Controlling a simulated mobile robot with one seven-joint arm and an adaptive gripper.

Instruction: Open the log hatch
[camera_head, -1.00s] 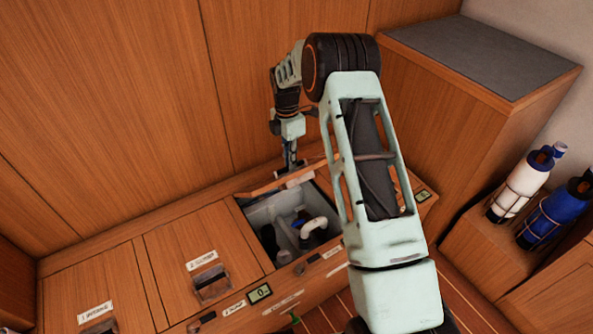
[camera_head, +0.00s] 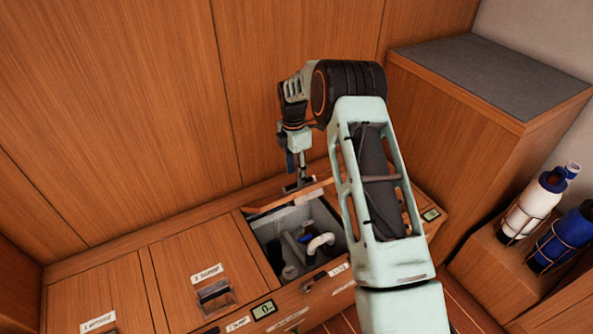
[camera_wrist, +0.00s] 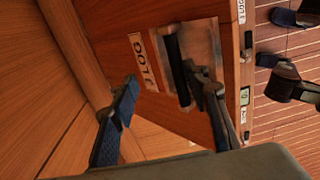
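The log hatch (camera_head: 322,186) is a wooden lid, tilted up at its rear above a square opening (camera_head: 270,228) in the bench top. In the wrist view the wooden lid (camera_wrist: 202,120) carries a label (camera_wrist: 143,62) turned sideways that seems to read LOG. A dark bar handle (camera_wrist: 177,66) sits in a recessed plate beside the label. My gripper (camera_wrist: 168,88) has its fingers apart, one on the label side and one close by the handle. I cannot tell whether that finger touches the handle. In the head view my gripper (camera_head: 297,184) is behind the raised lid, its tips partly hidden.
The opening shows a white bent pipe (camera_head: 321,242) and a blue valve. Closed hatches with handles (camera_head: 214,292) lie to the left. A small display (camera_head: 264,309) is on the front edge. A tall cabinet (camera_head: 480,75) and strapped bottles (camera_head: 533,205) stand at the right.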

